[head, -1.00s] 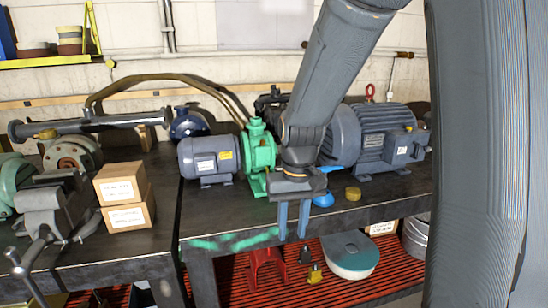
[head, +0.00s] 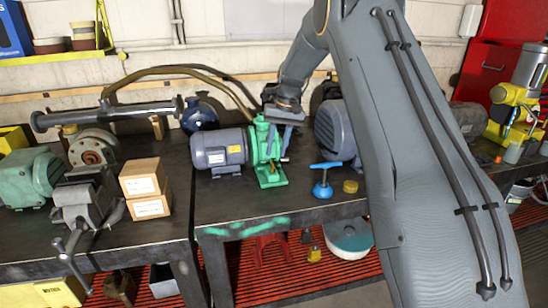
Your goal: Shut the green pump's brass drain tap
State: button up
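The green pump (head: 272,178) stands on the dark bench, coupled to a grey motor (head: 219,151) on its left. My gripper (head: 279,152) points down at the right side of the pump, with its two blue-grey fingers apart. The fingers overlap the pump in the picture, and I cannot tell whether they touch it. A small brassy spot shows low on the pump between or just below the fingertips. It is too small and too covered to make out as the drain tap or to read its handle position.
A blue valve with a handwheel (head: 323,185) and a brass-coloured disc (head: 350,186) stand right of the pump. A larger grey motor (head: 338,132) is behind them, partly behind my arm. Two stacked boxes (head: 146,188) and a vise (head: 88,200) are at left.

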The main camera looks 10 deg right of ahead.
aim_at(273, 168)
jog(key=shift+a+f+p, duration=0.25)
jog(key=shift+f+p, duration=0.15)
jog(key=shift+f, duration=0.8)
jog(key=shift+a+f+p, duration=0.2)
jog(key=shift+f+p, duration=0.2)
jog(key=shift+f, duration=0.75)
grip_shut()
